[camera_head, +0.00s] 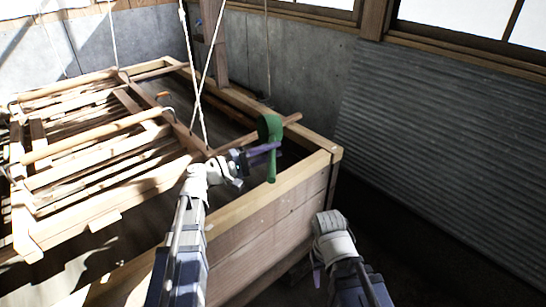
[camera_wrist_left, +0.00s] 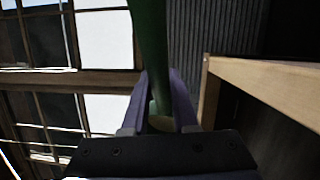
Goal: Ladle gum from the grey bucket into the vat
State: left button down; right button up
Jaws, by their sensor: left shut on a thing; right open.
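My left gripper (camera_head: 262,151) is shut on the green ladle (camera_head: 271,170) and holds it over the near right end of the wooden vat (camera_head: 265,207). The ladle's bowl is up and its handle hangs down past the purple fingers. In the left wrist view the green handle (camera_wrist_left: 149,40) runs between the two fingers (camera_wrist_left: 162,110). I cannot see whether the bowl holds any gum. My right gripper (camera_head: 317,276) is open, low beside the vat's right end, and mostly hidden by its wrist. The grey bucket does not show in either view.
A slatted wooden frame (camera_head: 105,150) hangs on ropes (camera_head: 199,75) over the vat's left part. A wooden bar (camera_head: 255,133) crosses the vat near the ladle. A corrugated wall (camera_head: 440,130) stands at the right, with dark open floor (camera_head: 400,240) before it.

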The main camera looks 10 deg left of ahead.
pick_arm(q)
jog(key=shift+s+a+f+t+h+b, duration=0.15)
jog(key=shift+f+h+b, duration=0.15)
jog(key=shift+b, duration=0.35)
jog(key=shift+a+f+t+h+b, duration=0.15)
jog(key=shift+f+h+b, duration=0.1)
jog(key=shift+b, duration=0.85)
jog(key=shift+t, duration=0.3)
